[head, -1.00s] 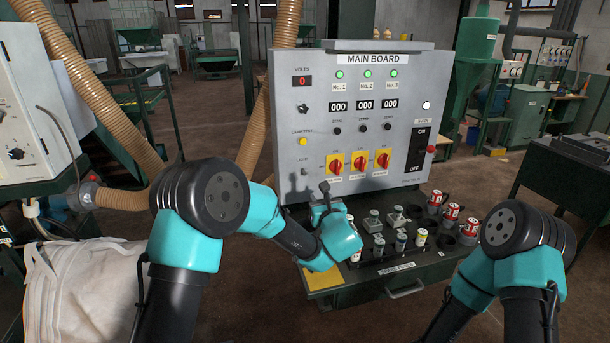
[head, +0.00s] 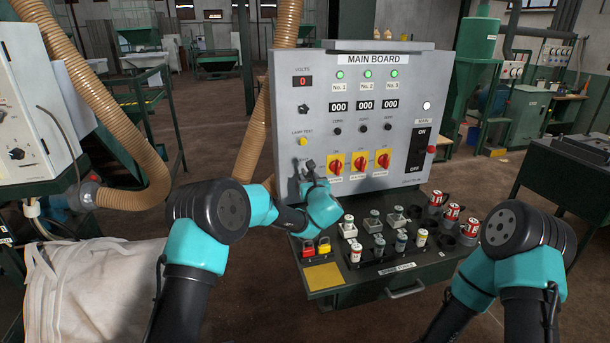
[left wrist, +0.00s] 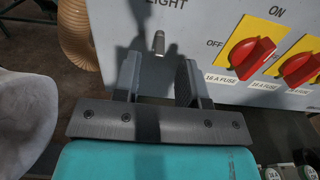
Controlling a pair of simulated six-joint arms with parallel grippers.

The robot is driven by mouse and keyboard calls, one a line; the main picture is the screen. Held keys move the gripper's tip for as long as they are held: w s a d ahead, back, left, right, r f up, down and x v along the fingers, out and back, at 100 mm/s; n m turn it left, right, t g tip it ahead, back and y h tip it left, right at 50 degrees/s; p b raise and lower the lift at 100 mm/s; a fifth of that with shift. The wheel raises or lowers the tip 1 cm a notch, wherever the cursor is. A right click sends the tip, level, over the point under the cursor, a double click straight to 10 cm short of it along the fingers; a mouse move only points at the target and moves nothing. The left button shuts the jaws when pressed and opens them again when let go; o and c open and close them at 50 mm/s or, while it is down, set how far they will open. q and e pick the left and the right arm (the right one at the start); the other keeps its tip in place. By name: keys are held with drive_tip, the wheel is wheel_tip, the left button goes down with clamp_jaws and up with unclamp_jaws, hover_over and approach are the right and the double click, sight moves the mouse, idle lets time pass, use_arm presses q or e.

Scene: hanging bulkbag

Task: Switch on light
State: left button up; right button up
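The light switch (left wrist: 158,42) is a small metal toggle under the word LIGHT on the grey main board (head: 290,100). In the left wrist view it stands just beyond my left gripper (left wrist: 158,78), between the lines of its two fingers. The fingers are apart with nothing between them. The gripper's shadow falls on the board. My right arm shows at the lower right, but its gripper is out of view.
Red rotary switches on yellow plates (head: 336,164) sit just right of the left gripper. A yellow lamp test button (head: 303,142) is above it.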

sight(305, 174)
use_arm(q)
drive_tip(key=shift+x, duration=2.3)
drive_tip(key=shift+c, duration=0.2)
clamp_jaws()
